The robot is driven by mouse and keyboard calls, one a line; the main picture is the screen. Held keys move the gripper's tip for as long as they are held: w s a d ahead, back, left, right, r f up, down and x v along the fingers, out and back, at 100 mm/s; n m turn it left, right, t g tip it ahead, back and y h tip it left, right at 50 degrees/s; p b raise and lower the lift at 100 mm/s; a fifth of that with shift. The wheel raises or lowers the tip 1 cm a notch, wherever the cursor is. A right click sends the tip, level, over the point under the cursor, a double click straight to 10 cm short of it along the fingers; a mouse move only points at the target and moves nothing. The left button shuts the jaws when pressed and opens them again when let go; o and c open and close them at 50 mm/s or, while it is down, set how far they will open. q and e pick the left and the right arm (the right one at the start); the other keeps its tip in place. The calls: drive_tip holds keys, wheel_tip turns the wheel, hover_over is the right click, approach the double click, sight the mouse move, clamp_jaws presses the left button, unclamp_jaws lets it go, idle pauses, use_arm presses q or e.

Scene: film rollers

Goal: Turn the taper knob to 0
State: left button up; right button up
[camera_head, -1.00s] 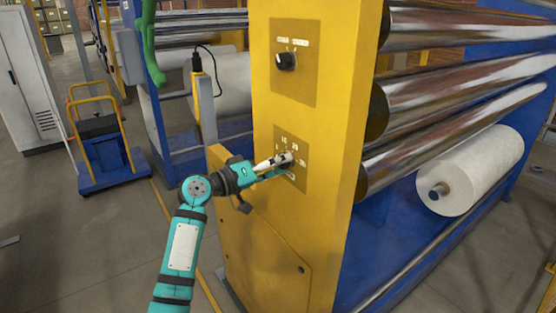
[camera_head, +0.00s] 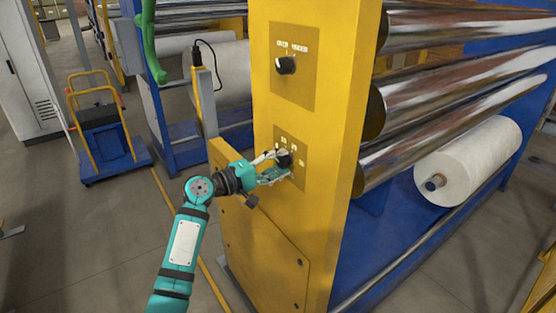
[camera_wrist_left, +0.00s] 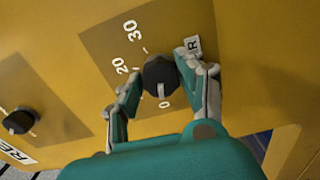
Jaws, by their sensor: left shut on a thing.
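The taper knob (camera_head: 284,158) is the lower dark knob on the yellow machine post. In the left wrist view the knob (camera_wrist_left: 158,72) has a light pointer mark on its lower side, facing the printed 0. The numbers 20 and 30 and a label ending in R show around it. My left gripper (camera_head: 275,165) comes from the left and is shut on the knob, one finger on each side. In the left wrist view its fingertips (camera_wrist_left: 157,80) flank the knob. My right gripper is not in view.
A second dark knob (camera_head: 286,65) sits on the upper plate and also shows in the left wrist view (camera_wrist_left: 18,121). Metal rollers (camera_head: 440,100) and a white roll (camera_head: 475,165) are to the right. A blue cart (camera_head: 105,140) stands at the left; grey floor is open around it.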

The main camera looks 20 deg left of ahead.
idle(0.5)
use_arm(q)
drive_tip(key=o, duration=1.2)
drive_tip(key=shift+a, duration=0.1)
drive_tip(key=v, duration=1.2)
